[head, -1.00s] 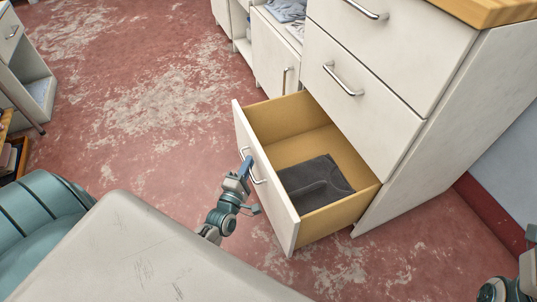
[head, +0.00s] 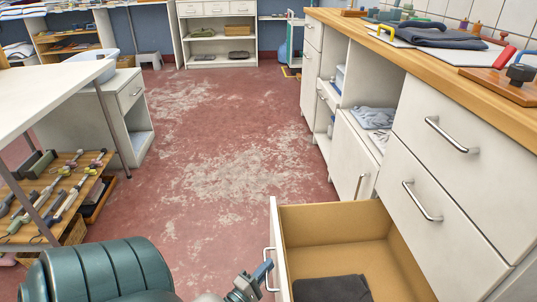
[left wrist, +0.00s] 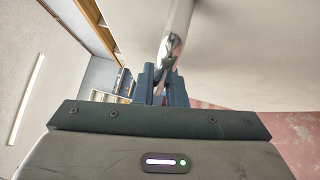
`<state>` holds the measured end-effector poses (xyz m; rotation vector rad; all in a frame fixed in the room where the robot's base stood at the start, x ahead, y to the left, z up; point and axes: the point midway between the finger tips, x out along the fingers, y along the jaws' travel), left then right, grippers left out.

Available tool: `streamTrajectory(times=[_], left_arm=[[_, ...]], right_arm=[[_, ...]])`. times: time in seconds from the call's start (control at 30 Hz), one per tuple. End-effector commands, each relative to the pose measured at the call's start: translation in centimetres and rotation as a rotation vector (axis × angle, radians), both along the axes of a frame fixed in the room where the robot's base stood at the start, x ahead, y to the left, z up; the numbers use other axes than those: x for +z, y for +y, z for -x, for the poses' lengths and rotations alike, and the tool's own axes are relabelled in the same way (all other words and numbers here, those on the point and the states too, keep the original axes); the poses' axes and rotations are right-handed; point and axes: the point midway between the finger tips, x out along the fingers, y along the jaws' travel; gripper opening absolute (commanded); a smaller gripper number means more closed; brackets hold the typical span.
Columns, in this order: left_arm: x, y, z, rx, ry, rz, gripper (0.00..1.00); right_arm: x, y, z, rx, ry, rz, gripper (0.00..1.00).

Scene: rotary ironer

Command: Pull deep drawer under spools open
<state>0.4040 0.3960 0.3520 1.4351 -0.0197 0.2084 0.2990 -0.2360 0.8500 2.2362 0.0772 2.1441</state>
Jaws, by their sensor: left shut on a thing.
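The deep bottom drawer (head: 335,228) of the white cabinet stands pulled out, showing its yellow-tan inside. A folded dark grey cloth (head: 332,289) lies in it. The drawer's metal bar handle (head: 267,257) is on its front, at the left. My left gripper (head: 263,272) is at this handle, its fingers shut on the bar. The left wrist view shows the shiny handle (left wrist: 178,35) running between the dark fingers (left wrist: 163,78). The lower part of the drawer is cut off by the picture edge. My right gripper is out of view.
Two shut drawers (head: 445,190) sit above the open one. A wooden worktop (head: 400,48) with dark cloth and small coloured items runs along the right. A white table and tool shelf (head: 60,195) stand at the left. Red worn floor (head: 220,150) is clear between.

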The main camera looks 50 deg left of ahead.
Motion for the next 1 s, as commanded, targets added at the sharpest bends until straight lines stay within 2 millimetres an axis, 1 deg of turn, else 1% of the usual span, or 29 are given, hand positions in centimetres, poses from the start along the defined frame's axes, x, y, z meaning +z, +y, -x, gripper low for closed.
streamTrajectory(times=[0.13,0.17,0.2,0.47,0.57,0.67,0.9,1.0], left_arm=[[-0.2,0.0,0.1,0.000,0.005,0.001,0.00],[-0.2,0.0,0.1,0.000,0.005,0.001,0.17],[-0.2,0.0,0.1,0.000,0.004,0.001,0.20],[-0.1,0.0,0.1,0.001,0.002,0.000,0.20],[-0.2,-0.1,0.8,0.001,0.003,0.000,0.20],[-0.4,-0.3,2.2,0.001,0.006,0.000,0.20],[-1.1,-1.0,7.1,0.001,0.006,0.000,0.20],[-1.3,-1.2,8.7,0.001,0.005,0.001,0.20]], right_arm=[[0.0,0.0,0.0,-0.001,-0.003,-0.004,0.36],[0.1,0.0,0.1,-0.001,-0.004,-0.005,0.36],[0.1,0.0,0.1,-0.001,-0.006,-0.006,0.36],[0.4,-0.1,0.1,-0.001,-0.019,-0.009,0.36],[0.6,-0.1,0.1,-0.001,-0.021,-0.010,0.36],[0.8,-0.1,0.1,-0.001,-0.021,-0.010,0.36],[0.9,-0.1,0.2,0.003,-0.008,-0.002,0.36],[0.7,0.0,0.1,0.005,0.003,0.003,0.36]])
